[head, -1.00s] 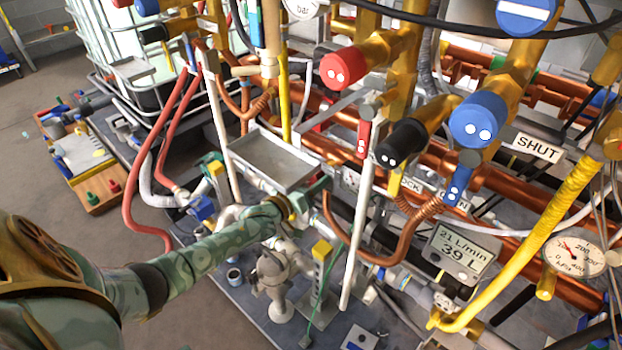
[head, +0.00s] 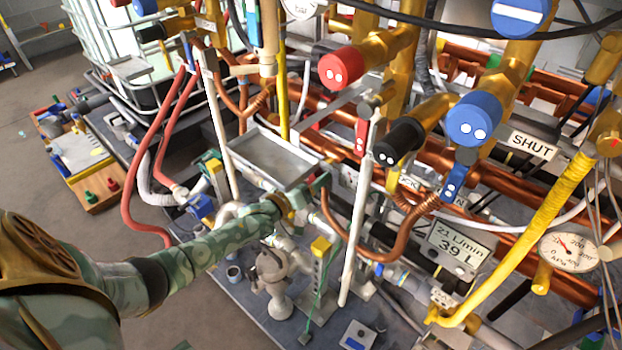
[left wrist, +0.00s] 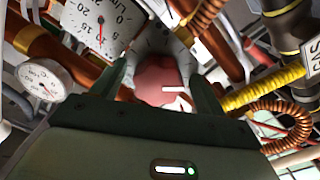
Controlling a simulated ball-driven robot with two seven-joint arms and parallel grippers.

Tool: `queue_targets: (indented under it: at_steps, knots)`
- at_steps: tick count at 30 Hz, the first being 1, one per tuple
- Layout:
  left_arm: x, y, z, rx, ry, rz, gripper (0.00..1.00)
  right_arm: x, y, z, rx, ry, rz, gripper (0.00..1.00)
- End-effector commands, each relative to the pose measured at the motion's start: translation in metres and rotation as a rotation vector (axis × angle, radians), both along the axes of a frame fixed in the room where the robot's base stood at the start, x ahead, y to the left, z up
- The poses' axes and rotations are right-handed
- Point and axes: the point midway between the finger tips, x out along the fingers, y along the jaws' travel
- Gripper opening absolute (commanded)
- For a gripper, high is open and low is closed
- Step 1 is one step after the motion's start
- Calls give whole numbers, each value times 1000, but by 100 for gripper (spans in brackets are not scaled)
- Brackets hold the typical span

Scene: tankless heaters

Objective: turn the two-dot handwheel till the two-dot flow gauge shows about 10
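My left gripper (head: 318,185) reaches in beside the grey tray, and what is in front of it is mostly hidden in the head view. In the left wrist view its two green fingers (left wrist: 161,72) stand apart on either side of a round pinkish-red handwheel (left wrist: 160,82) with a white mark. A narrow gap seems to show beside the wheel. No dots are visible on it. A white L/min dial (left wrist: 102,22) with a red needle sits at the upper left of that view; its dots and exact reading cannot be made out. My right gripper is out of view.
A grey tray (head: 270,160) is close behind the gripper. Red (head: 342,70), black (head: 402,144) and blue (head: 473,120) two-dot caps sit at the right, among copper pipes. A display (head: 457,250) reads 21 L/min, 39 L. A white pipe (head: 357,210) stands close right.

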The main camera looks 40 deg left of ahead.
Motion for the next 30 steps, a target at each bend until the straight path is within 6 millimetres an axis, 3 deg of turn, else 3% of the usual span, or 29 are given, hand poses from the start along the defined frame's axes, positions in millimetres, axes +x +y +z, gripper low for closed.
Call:
queue_targets:
  at_steps: [8,11,21,25,30]
  knots:
    - [-10,1,3,-1,-1,0,73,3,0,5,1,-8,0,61]
    - [-29,2,6,1,-2,-1,73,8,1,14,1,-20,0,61]
    - [-120,10,5,-1,-1,1,73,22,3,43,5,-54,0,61]
    - [-144,11,3,1,0,0,73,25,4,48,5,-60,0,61]
    - [-160,13,1,0,-1,1,73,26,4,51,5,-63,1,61]
